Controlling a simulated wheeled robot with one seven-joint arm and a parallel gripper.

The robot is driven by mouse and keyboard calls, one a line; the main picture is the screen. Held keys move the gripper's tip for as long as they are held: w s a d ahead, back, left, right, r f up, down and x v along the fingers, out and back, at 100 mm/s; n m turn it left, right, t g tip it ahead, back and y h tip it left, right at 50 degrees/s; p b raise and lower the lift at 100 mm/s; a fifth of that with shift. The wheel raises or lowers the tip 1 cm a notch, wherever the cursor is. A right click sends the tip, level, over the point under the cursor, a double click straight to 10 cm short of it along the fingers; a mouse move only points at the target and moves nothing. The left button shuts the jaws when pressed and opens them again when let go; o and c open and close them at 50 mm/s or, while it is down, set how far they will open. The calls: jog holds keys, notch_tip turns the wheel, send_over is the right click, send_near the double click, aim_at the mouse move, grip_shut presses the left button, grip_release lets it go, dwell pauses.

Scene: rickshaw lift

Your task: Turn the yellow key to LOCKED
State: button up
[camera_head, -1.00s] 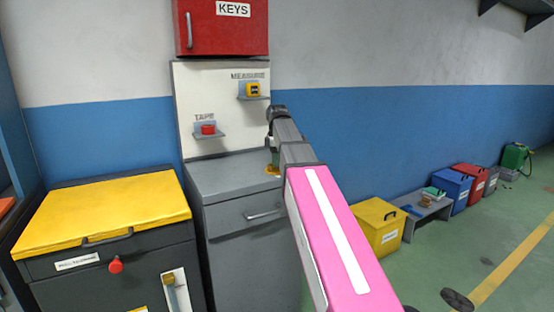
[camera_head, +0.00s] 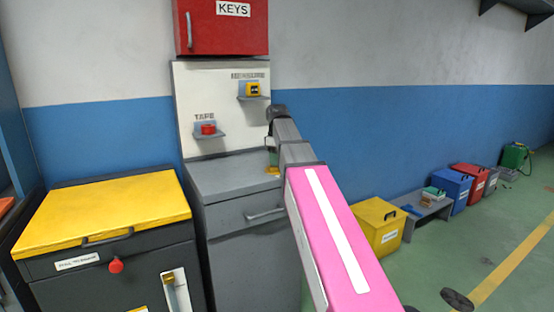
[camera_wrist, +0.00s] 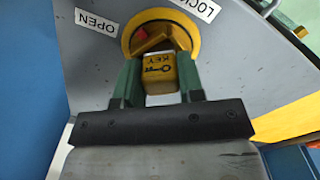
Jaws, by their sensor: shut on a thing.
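The yellow key (camera_wrist: 161,70), marked KEY, sits at a round lock with a yellow ring (camera_wrist: 193,38) on a grey panel in the wrist view. My gripper (camera_wrist: 160,62) has its two green fingers closed on both sides of the key. A white OPEN label (camera_wrist: 96,22) is left of the ring, and a LOCKED label (camera_wrist: 197,8), partly cut off, is at its upper right. A small red mark (camera_wrist: 142,33) shows inside the ring, between the label directions. In the head view the yellow ring (camera_head: 272,170) shows small beside the grey cabinet, and the key is too small to make out.
A grey drawer cabinet (camera_head: 240,185) and a yellow-topped cabinet (camera_head: 105,205) stand left of my arm. A red KEYS box (camera_head: 225,30) hangs above. Several coloured bins, including a yellow one (camera_head: 378,232), line the wall at right. The green floor there is mostly clear.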

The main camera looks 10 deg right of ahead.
jog(key=shift+m, duration=1.9)
jog(key=shift+a+m, duration=0.1)
jog(key=shift+m, duration=1.7)
jog(key=shift+s, duration=0.1)
jog(key=shift+a+m, duration=0.1)
jog(key=shift+m, duration=1.7)
